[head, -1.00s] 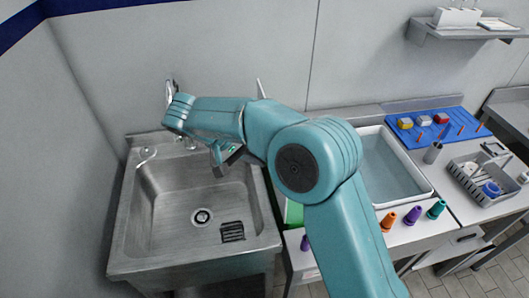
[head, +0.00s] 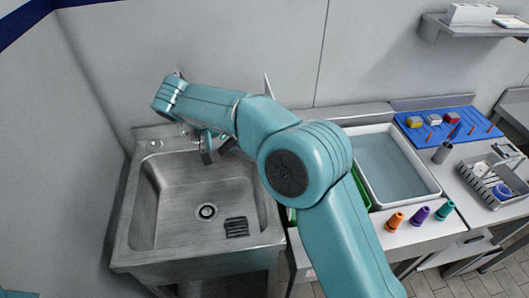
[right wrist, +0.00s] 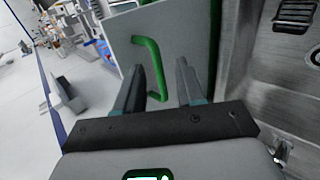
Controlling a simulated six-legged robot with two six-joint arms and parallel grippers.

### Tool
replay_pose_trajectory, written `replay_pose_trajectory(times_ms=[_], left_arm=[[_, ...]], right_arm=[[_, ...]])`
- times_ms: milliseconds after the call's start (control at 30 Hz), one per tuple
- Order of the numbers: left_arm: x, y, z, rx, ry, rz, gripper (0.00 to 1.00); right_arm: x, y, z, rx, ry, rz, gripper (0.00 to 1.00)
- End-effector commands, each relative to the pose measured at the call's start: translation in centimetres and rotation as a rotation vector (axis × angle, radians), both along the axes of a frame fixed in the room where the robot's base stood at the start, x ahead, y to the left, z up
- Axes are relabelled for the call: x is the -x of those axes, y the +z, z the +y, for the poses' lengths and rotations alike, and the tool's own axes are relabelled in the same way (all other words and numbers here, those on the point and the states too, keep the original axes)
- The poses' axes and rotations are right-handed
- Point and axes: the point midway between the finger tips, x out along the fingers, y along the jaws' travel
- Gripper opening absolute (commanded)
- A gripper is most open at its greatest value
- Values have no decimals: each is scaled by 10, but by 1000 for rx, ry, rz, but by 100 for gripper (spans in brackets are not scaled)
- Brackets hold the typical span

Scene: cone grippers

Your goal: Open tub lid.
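My right arm crosses the head view, and its gripper (head: 214,148) hangs over the back of the sink, left of the green tub (head: 362,190). Much of the tub is hidden behind my arm. In the right wrist view a pale panel, seemingly the tub lid (right wrist: 190,40), carries a green handle (right wrist: 157,60). The two fingers of my right gripper (right wrist: 158,85) stand apart, with the handle showing between them; I cannot tell whether they touch it. A thin pale upright edge (head: 268,86) behind the arm may be the lid. My left gripper is not in view.
The steel sink (head: 180,225) is at left. A white basin (head: 432,186) stands right of the tub. Orange (head: 394,222), purple (head: 419,214) and teal (head: 445,210) cones line the counter's front. A blue board (head: 450,115) and grey basket (head: 485,175) lie farther right.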

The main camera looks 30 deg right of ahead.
Motion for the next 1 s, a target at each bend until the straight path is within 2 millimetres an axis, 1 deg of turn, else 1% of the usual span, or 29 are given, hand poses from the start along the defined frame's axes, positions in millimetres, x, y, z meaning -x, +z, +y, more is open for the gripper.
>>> replay_pose_trajectory(times_ms=[33, 100, 300, 1000], left_arm=[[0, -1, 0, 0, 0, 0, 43], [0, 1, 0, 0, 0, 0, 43], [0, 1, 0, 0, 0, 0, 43], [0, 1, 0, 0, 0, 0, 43]], right_arm=[[-2, 5, 7, -1, 1, -2, 38], [-5, 13, 13, -1, 1, -1, 38], [-8, 22, 21, -1, 0, 1, 38], [-6, 23, 21, -2, -1, 2, 38]])
